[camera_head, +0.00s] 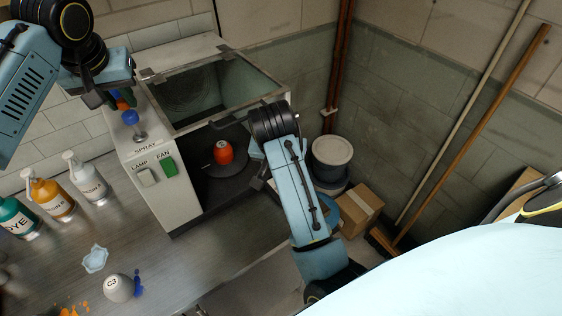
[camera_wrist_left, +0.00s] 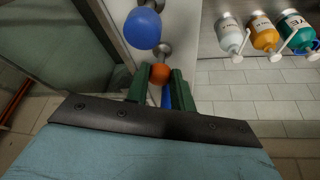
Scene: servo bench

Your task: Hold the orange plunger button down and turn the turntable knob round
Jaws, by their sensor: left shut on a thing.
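The orange plunger button (camera_wrist_left: 159,73) shows as a ball between the green fingertips of my left gripper (camera_wrist_left: 164,80) in the left wrist view. The gripper is shut on it. In the head view my left gripper (camera_head: 121,97) is at the spray booth's top left, partly hiding the button. The dark round turntable (camera_head: 228,171) is inside the booth with a red-orange piece (camera_head: 223,153) standing on it. I cannot make out the turntable knob. My right arm reaches to the booth's right side; its fingertips are hidden behind its own wrist.
A blue ball-topped plunger (camera_head: 130,117) stands beside the orange one. Lamp (camera_head: 147,177) and fan (camera_head: 169,167) switches are on the booth (camera_head: 178,208) front. Bottles (camera_head: 88,182), a C3 cup (camera_head: 118,288) and a pale blue piece (camera_head: 95,259) sit on the bench.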

